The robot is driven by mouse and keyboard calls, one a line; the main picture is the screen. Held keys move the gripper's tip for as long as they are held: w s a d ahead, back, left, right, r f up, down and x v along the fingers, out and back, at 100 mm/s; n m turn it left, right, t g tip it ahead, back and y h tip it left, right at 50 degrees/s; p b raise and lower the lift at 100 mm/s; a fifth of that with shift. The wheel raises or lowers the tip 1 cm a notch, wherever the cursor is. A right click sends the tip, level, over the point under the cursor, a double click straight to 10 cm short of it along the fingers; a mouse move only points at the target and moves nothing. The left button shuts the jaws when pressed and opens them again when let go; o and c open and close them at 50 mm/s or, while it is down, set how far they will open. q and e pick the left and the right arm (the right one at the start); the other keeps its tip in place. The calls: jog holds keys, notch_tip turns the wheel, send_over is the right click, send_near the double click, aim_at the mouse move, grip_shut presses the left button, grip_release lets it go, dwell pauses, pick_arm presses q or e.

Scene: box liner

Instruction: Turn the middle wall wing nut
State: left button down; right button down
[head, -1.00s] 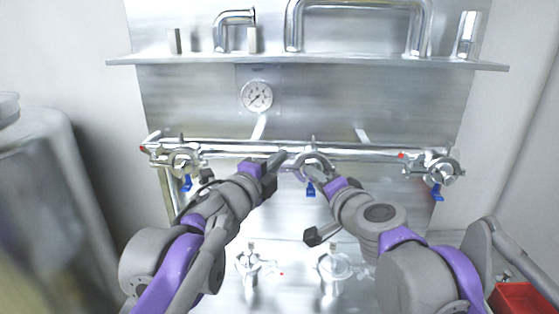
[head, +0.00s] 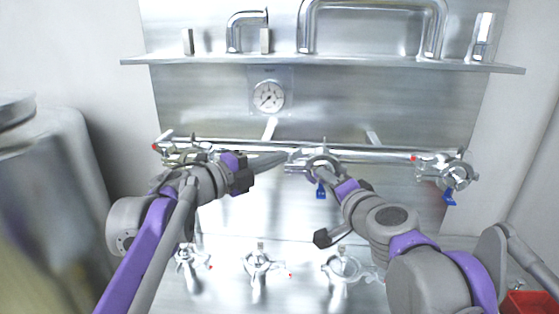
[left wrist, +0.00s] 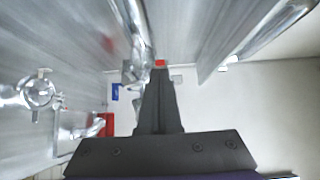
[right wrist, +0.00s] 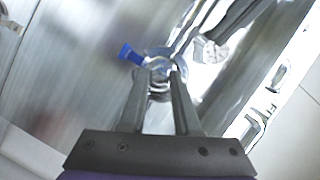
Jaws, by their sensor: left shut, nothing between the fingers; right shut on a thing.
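The middle wall clamp (head: 325,157) is a metal ring on the horizontal pipe, with a blue handle (head: 320,191) hanging below it. My right gripper (head: 319,172) is at its front. In the right wrist view, the fingers (right wrist: 160,76) stand a little apart with a small metal piece, seemingly the wing nut (right wrist: 160,88), between them. The blue handle (right wrist: 129,53) is beside them. My left gripper (head: 284,157) is shut and empty, pointing right along the pipe just left of the middle clamp. In the left wrist view its fingers (left wrist: 158,75) are together.
Another clamp (head: 455,175) with a blue handle is on the right of the pipe (head: 390,155). My left arm partly covers the left clamp (head: 180,154). Lower fittings (head: 258,262) stand below. A shelf (head: 340,65) and gauge (head: 268,97) are above. A red bin (head: 528,304) is at lower right.

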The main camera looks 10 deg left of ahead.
pick_arm(q)
jog(key=shift+w+a+r, duration=0.2)
jog(key=shift+w+a, duration=0.45)
jog(key=shift+a, duration=0.1)
pick_arm(e)
jog(key=shift+s+d+r, duration=0.15)
jog(key=shift+s, duration=0.3)
pick_arm(q)
jog(key=shift+w+a+r, duration=0.1)
jog(key=shift+w+r, duration=0.05)
jog(key=shift+r, duration=0.15)
pick_arm(e)
jog(key=shift+s+r, duration=0.1)
jog(key=shift+r, duration=0.1)
pick_arm(q)
jog(key=s+d+v, duration=0.1)
jog(key=v, duration=1.1)
jog(key=shift+f+g, duration=0.2)
jog(key=shift+g, duration=0.1)
pick_arm(e)
jog(key=shift+w+f, duration=0.35)
jog(key=shift+w, duration=0.1)
